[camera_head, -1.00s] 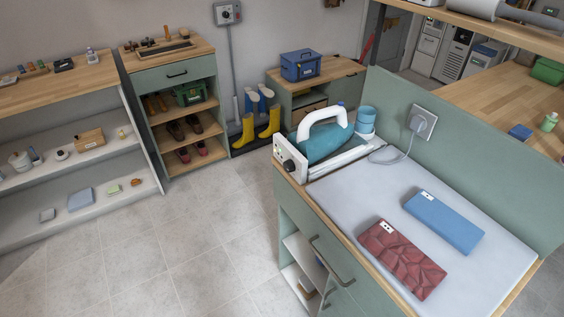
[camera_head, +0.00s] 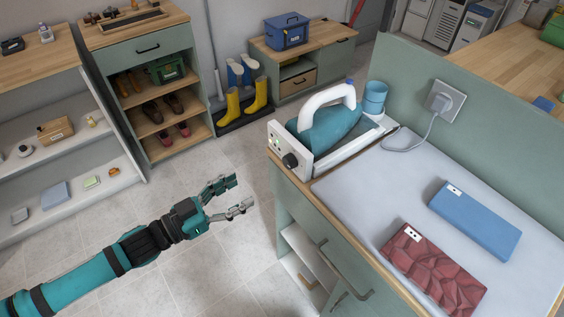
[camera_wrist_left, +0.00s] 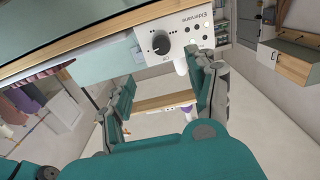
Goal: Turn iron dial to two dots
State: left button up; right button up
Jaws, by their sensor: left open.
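The teal and white iron (camera_head: 328,122) rests in its white station at the far left end of the ironing counter. The station's front panel carries a black dial (camera_head: 290,160). In the left wrist view the dial (camera_wrist_left: 160,43) shows on the white panel with a light pointer mark and dot markings beside it, too small to read surely. My left gripper (camera_head: 241,194) is open and empty, to the left of the counter and apart from the dial. My right gripper is not in view.
A blue cup (camera_head: 375,97) stands behind the iron. A cabinet handle (camera_head: 345,270) sticks out below the counter. The tiled floor (camera_head: 180,275) around my left arm is clear.

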aim_at(286, 165)
pick_arm(q)
jog(key=p+x, duration=0.1)
jog(key=x, duration=1.1)
jog(key=shift+a+p, duration=0.1)
jog(key=shift+p, duration=0.3)
jog(key=shift+w+d, duration=0.35)
jog(key=shift+d, duration=0.1)
jog(key=shift+f, duration=0.1)
jog(key=c, duration=1.1)
jog(key=shift+c, duration=0.2)
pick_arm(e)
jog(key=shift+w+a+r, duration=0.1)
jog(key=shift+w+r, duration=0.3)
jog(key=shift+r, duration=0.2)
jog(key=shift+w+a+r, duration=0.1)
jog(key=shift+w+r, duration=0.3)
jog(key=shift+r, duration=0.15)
